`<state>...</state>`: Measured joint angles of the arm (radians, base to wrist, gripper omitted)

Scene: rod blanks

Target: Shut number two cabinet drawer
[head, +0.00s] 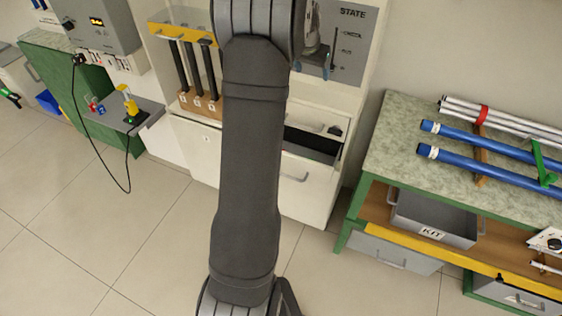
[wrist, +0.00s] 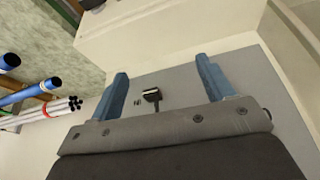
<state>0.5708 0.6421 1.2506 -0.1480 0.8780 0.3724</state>
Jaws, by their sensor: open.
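The white cabinet (head: 200,155) stands behind my arm in the head view. Its right-hand drawer (head: 305,190) is pulled out, with its dark inside showing behind the front and a handle on that front. I cannot read a number on it, and my arm hides its left part. The left front (head: 195,138) of the cabinet looks shut and bears a small label. My gripper (head: 326,68) is high above the open drawer, by the grey STATE panel (head: 352,45). In the wrist view my gripper (wrist: 165,82) is open and empty, with its blue fingers apart in front of the panel.
The panel carries a small black lever (wrist: 152,95). Black rods (head: 195,70) stand in wooden blocks on the cabinet. At right, a green-framed bench (head: 400,130) holds blue and silver tubes, with a grey KIT bin (head: 432,233) below. The floor (head: 150,240) before the cabinet is clear.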

